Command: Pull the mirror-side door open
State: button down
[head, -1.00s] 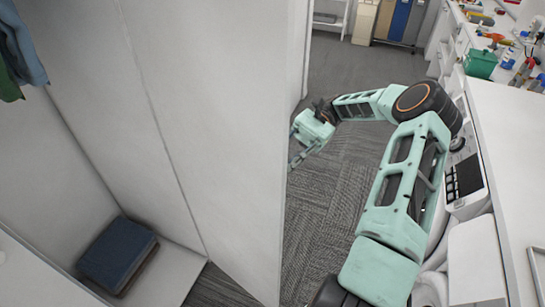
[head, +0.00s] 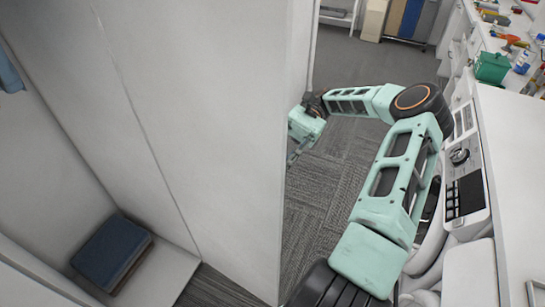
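A tall white door panel (head: 215,130) stands swung out from a white wardrobe in the head view, with its free edge running down the middle of the picture. My gripper (head: 292,158) is at the far side of that edge, low above the carpet, and the door partly hides it. My arm reaches in from the lower right and bends back toward the door edge. I cannot tell whether the fingers are open or shut, or whether they touch the door. No handle or mirror surface shows.
A folded blue cloth stack (head: 113,252) lies on the wardrobe floor, and a blue garment (head: 8,75) hangs at the upper left. A white counter (head: 515,150) with appliances below it lines the right, close to my arm. Grey carpet (head: 330,185) is open between door and counter.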

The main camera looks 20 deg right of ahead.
jog(key=shift+w+d, duration=0.15)
jog(key=shift+d, duration=0.1)
dwell(0.4)
jog(key=c, duration=1.6)
grip_release()
jog(key=shift+r, duration=5)
jog(key=shift+f, duration=0.1)
